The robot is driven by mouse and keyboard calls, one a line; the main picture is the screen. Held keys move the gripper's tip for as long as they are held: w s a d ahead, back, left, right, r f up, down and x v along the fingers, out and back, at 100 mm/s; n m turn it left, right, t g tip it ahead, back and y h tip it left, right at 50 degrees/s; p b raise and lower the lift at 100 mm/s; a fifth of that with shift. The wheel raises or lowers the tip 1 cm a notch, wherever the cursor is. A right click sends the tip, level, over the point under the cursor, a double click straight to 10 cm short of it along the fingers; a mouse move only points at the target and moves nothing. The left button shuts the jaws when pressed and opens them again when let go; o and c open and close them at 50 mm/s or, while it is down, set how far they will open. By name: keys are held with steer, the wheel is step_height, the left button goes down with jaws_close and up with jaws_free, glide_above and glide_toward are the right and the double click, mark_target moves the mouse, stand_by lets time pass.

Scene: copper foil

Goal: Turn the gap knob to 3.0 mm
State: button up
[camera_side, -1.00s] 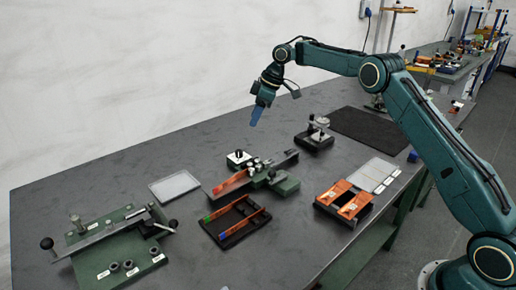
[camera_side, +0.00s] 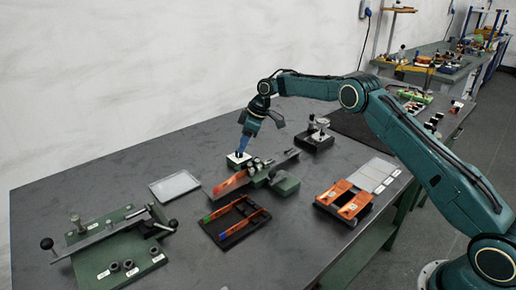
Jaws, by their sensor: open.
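The gap knob appears to be the small dark knob on a square white dial plate (camera_side: 233,161), near the back of the table beside the foil device. My gripper (camera_side: 240,152) points down right at this knob, with its blue fingers over the plate. The fingers hide most of the knob. The jaws are open; I cannot tell whether they touch the knob or stand around it. The dial marks are too small to read.
The green device with orange copper foil (camera_side: 231,182) lies close in front of the plate. A black tray (camera_side: 232,238) with strips, a pale flat plate (camera_side: 174,186), a green bending fixture (camera_side: 122,243) and a dark stand (camera_side: 315,141) surround it. The table's back left is clear.

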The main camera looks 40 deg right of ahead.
steer(key=shift+x, duration=1.6)
steer(key=c, duration=1)
